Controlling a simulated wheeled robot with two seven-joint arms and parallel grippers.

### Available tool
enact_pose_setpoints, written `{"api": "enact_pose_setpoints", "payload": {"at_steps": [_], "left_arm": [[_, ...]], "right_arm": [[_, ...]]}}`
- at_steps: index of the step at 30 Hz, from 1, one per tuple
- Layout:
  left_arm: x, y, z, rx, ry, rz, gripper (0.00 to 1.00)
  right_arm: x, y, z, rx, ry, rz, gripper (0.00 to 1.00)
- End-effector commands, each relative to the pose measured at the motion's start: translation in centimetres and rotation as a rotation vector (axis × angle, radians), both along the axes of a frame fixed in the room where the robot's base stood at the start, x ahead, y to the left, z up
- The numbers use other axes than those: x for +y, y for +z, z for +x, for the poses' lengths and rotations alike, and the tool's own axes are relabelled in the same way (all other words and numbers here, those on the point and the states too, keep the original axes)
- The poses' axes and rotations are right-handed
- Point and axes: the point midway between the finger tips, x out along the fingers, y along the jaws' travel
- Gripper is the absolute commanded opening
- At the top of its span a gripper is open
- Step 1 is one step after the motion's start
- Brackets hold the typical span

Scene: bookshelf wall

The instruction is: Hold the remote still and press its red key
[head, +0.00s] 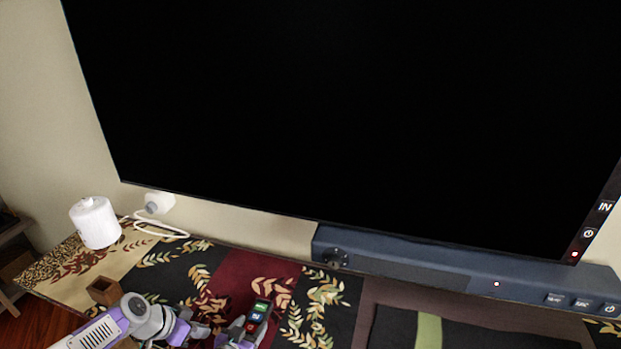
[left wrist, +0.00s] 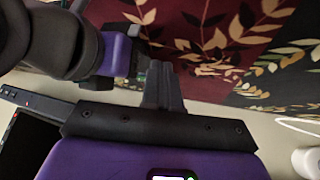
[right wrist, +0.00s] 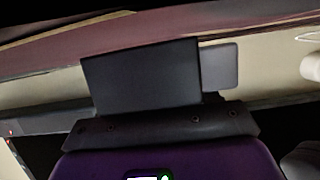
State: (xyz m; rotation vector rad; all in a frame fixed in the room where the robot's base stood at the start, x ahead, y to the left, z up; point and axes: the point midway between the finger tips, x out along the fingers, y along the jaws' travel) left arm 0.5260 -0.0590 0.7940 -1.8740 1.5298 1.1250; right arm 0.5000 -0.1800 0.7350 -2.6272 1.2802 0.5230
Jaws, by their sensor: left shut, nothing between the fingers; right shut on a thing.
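The remote (head: 257,316) is a small dark handset with a green key and other coloured keys. It is low in the head view, held tilted above the patterned cloth. My right gripper (head: 243,334) is shut on it from below. My left gripper (head: 204,331) is shut and empty, just left of the remote and apart from it. In the left wrist view its closed fingers (left wrist: 165,88) point toward the cloth, with my right gripper (left wrist: 128,58) close by at upper left. The red key is too small to make out with certainty.
A large black television (head: 350,120) fills the wall. A blue-grey soundbar (head: 440,272) with a red light stands below it. A white canister (head: 96,222), a cabled white device (head: 158,203) and a small brown wooden box (head: 104,290) are at left on the patterned cloth (head: 160,262).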

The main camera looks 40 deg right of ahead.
Motion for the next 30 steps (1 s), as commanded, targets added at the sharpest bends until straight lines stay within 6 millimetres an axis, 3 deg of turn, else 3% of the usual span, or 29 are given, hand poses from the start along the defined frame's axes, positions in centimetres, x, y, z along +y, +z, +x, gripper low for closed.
{"api": "enact_pose_setpoints", "payload": {"at_steps": [1, 6, 10, 14, 20, 30], "left_arm": [[-2.3, 1.2, -0.1, 0.043, 0.017, -0.035, 0.0], [-7.8, 4.6, -1.0, 0.215, 0.1, -0.119, 0.0], [-10.2, 6.3, -1.7, 0.309, 0.139, -0.154, 0.0], [-11.2, 6.9, -2.0, 0.353, 0.158, -0.167, 0.0], [-11.3, 5.5, -2.1, 0.366, 0.162, -0.168, 0.0], [-11.3, 0.6, -2.1, 0.364, 0.162, -0.167, 0.0]], "right_arm": [[0.0, -0.1, 0.0, 0.001, 0.0, 0.0, 0.24], [0.0, -0.1, 0.0, 0.001, 0.0, 0.001, 0.24], [0.0, -0.1, 0.0, 0.001, 0.0, 0.001, 0.24], [0.0, -0.1, 0.0, 0.001, 0.0, 0.001, 0.24], [0.0, 0.0, 0.0, 0.001, 0.0, 0.001, 0.24], [0.0, 0.0, 0.0, 0.0, -0.001, 0.0, 0.24]]}}
